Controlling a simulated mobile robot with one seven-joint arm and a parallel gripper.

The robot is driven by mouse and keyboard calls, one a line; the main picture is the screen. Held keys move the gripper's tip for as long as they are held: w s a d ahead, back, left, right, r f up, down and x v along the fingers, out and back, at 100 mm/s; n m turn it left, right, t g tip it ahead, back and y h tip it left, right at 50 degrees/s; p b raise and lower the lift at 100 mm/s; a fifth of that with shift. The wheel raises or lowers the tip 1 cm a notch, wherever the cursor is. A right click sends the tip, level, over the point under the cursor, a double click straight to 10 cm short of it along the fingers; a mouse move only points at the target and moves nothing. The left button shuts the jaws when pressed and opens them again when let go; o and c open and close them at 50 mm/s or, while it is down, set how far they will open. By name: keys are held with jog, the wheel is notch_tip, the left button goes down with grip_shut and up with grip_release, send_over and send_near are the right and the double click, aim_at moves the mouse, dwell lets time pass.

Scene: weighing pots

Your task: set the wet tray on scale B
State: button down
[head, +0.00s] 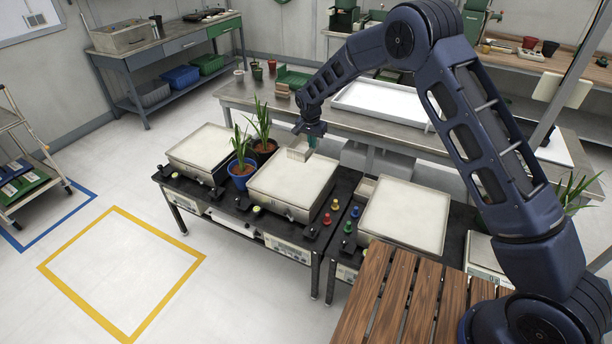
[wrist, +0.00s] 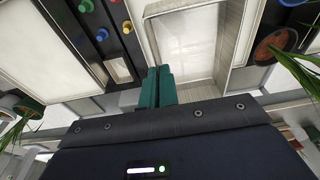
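A small pale tray (head: 299,152) with raised walls hangs at the back edge of the middle scale (head: 292,182). In the wrist view the tray (wrist: 195,45) shows a pale, glossy inside. My gripper (head: 312,138) is above the tray's right side. Its teal fingers (wrist: 158,88) are close together at the tray's near wall and seem to pinch it. The tray looks a little above the scale plate; contact cannot be told. A left scale (head: 205,147) and a right scale (head: 405,215) flank it. I cannot read which one is B.
A blue potted plant (head: 241,168) and a dark potted plant (head: 263,148) stand between the left and middle scales. Coloured knobs (head: 335,205) and a small pale box (head: 365,187) lie between the middle and right scales. The slatted wooden table (head: 400,300) is nearer.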

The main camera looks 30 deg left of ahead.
aim_at(310, 156)
notch_tip(310, 156, down, 17)
dwell(0.6)
jog(key=shift+f, duration=0.1)
jog(key=c, duration=1.7)
grip_release()
jog(key=r, duration=0.4)
jog(key=s+r, duration=0.1)
jog(key=r, duration=0.7)
jog(key=shift+s, duration=0.4)
jog(key=shift+d+r, duration=0.1)
jog(key=shift+r, duration=0.05)
